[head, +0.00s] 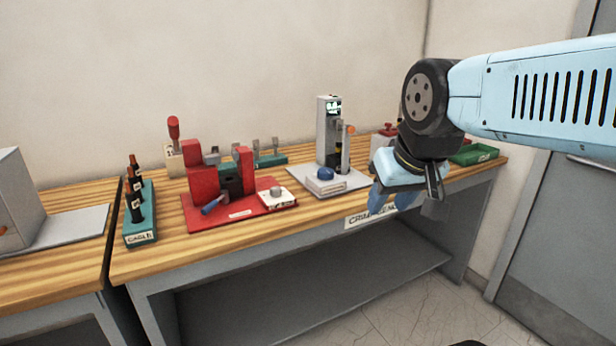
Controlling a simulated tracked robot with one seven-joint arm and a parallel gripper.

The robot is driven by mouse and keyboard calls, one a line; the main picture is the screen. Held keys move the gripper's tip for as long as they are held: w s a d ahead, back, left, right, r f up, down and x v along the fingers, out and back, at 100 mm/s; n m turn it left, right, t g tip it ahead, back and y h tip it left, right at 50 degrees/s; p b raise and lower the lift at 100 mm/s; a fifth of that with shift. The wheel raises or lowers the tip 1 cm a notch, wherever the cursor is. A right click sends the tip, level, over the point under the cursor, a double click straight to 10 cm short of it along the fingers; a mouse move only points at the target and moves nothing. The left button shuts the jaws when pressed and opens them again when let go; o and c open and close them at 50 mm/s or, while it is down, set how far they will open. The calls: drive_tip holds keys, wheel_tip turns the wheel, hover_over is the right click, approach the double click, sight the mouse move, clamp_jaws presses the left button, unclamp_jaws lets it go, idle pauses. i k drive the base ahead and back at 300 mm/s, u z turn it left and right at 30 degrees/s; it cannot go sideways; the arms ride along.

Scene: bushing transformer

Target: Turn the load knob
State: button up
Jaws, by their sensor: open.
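Two knobs show on the wooden bench. A grey knob (277,191) sits on a small white box on the red base plate. A blue knob (325,173) sits on a whitish block in front of the grey upright instrument (327,125) with a lit display. Their labels are too small to read, so I cannot tell which is the load knob. My gripper (393,203) points down near the bench's front edge, to the right of both knobs and apart from them. It is open, with nothing seen between its fingers.
A red press-like fixture (205,183) with a blue handle stands on the red plate. A teal rack (141,232) of dark bottle-like parts is at the left. A green tray (473,153) lies at the right end, partly behind my arm. A grey door (565,230) is at right.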

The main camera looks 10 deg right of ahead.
sight(325, 175)
drive_tip(key=z, duration=0.15)
drive_tip(key=i, duration=0.9)
drive_tip(key=u, duration=0.05)
